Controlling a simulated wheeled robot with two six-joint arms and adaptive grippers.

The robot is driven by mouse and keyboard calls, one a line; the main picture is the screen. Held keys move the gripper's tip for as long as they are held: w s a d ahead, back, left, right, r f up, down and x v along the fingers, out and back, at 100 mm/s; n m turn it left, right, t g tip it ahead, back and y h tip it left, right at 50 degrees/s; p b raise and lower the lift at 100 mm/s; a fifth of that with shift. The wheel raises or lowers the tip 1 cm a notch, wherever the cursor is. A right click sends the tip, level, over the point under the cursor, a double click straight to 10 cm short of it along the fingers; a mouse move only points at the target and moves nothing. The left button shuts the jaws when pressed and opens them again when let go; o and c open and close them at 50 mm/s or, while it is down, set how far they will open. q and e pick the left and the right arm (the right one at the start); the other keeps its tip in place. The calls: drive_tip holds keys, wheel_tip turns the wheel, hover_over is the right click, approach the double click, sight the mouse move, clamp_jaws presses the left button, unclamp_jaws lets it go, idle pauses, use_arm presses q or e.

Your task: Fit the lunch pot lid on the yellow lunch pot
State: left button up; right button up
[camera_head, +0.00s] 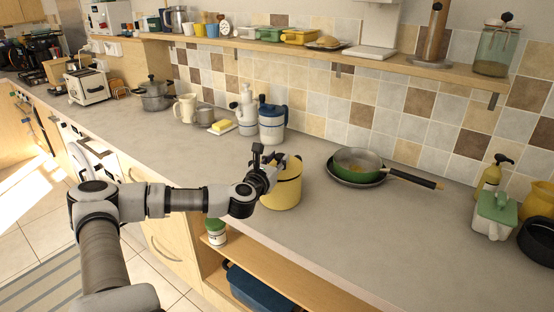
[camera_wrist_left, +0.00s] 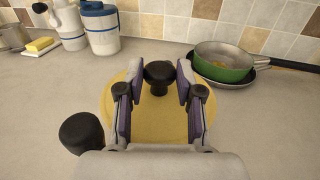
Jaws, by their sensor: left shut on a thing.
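The yellow lunch pot (camera_head: 283,193) stands upright on the grey counter near its front edge. The yellow lunch pot lid (camera_wrist_left: 158,118), a round disc with a black knob (camera_wrist_left: 158,76), shows from above in the left wrist view. My left gripper (camera_head: 270,172) is at the pot's top, pointing in from the left. In the left wrist view its fingers (camera_wrist_left: 160,82) stand on both sides of the knob, shut on the lid. The lid hides the pot's opening, and I cannot tell whether the lid is fully seated. My right gripper is out of view.
A green pan (camera_head: 358,165) sits on a dark plate or pan to the right, its handle pointing right. White-and-blue jugs (camera_head: 272,124) and a butter dish (camera_head: 221,127) stand behind. A black rounded thing (camera_wrist_left: 82,133) is beside the lid.

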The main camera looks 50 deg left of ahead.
use_arm(q)
drive_tip(key=shift+f+b, duration=0.55)
drive_tip(key=shift+f, duration=0.05)
drive_tip(key=o, duration=1.2)
drive_tip(key=shift+r, duration=0.1)
